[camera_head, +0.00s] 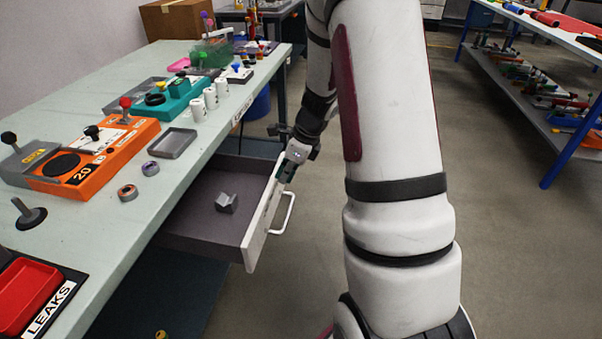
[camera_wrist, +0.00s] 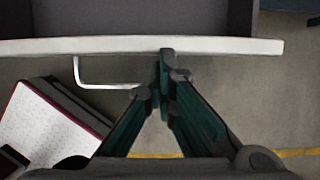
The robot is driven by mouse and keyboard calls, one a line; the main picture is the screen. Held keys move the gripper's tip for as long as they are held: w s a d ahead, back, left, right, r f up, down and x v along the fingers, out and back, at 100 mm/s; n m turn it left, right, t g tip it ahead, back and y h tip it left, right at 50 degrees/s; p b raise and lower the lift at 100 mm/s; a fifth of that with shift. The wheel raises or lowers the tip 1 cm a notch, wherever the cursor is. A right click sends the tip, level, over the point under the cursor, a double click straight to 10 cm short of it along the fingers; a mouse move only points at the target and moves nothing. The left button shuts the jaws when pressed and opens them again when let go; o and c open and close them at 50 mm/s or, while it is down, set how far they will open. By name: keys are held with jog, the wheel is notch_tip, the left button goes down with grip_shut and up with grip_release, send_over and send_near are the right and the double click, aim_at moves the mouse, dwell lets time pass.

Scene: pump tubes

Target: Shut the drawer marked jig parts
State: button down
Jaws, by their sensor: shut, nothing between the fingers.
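The drawer (camera_head: 205,235) under the long bench is pulled out, with a small grey block (camera_head: 227,203) lying inside. Its white front panel (camera_head: 255,238) faces right and has a white bar handle (camera_head: 287,213). I cannot read a label on it. In the wrist view the front panel (camera_wrist: 100,45) runs across the top, with the handle (camera_wrist: 105,86) below it at the left. My gripper (camera_wrist: 163,60) is shut and empty. Its tips are at the panel, right of the handle's fixed end; I cannot tell whether they touch. In the head view my gripper (camera_head: 287,172) is at the panel's far end.
The bench (camera_head: 215,135) carries an orange unit (camera_head: 95,155), a grey tray (camera_head: 173,143), white cups and a red LEAKS tray (camera_head: 28,295). A blue-legged shelf rack (camera_head: 560,150) stands at the right.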

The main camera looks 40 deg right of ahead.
jog(key=w+a+p, duration=0.6)
jog(key=w+a, duration=0.5)
jog(key=w, duration=0.3)
jog(key=shift+w, duration=0.1)
